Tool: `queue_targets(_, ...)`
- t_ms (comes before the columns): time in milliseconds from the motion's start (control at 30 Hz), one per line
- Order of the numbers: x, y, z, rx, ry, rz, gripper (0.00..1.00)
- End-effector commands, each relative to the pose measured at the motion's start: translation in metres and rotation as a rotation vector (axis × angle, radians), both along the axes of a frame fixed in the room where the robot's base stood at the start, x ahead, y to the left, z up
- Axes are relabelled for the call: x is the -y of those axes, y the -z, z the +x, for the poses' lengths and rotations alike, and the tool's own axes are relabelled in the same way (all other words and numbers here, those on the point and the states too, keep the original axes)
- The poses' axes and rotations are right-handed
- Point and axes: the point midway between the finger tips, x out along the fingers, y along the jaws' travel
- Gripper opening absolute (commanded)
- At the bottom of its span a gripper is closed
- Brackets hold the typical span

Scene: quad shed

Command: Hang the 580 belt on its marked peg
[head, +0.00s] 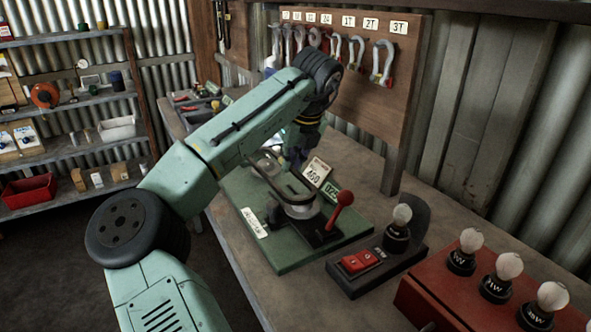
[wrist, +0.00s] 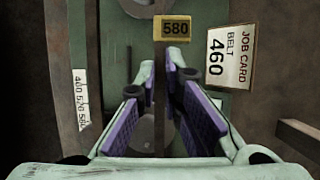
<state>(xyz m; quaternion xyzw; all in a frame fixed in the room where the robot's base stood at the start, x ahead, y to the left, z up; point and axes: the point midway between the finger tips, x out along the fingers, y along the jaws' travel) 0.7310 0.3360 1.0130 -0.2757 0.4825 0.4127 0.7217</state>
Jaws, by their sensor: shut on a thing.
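A dark belt (head: 270,181) lies looped at the round pulley of a green bench fixture (head: 258,254). My gripper (head: 296,160) reaches down over the fixture from behind the belt. In the wrist view my gripper (wrist: 160,72) has its purple-padded fingers close together, shut on a dark strand that appears to be the belt. A small plate reading 580 (wrist: 175,29) is just beyond the fingertips. A job card (wrist: 230,57) beside it reads BELT 460. I cannot make out a peg marked 580 in either view.
A red-knobbed lever (head: 341,199) stands on the fixture's near side. A switch box with a bulb (head: 378,262) and a red box of bulbs (head: 470,296) are at the right. Shackles hang on a wooden board (head: 410,60) behind. Shelves (head: 75,120) stand at the left.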

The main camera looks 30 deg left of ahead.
Motion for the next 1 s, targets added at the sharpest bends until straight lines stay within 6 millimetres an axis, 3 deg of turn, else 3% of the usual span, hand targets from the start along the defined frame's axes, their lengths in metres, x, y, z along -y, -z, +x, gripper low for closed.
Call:
queue_targets(167,0.002,0.000,0.018,-0.001,0.001,0.002,0.00)
queue_targets(400,0.001,0.034,0.017,0.000,0.000,0.000,0.00)
queue_targets(933,0.002,0.039,0.017,0.002,0.001,-0.001,0.00)
queue_targets(967,0.002,0.039,0.017,0.002,-0.001,0.000,0.09)
queue_targets(1000,0.002,0.039,0.017,0.002,-0.001,0.000,0.12)
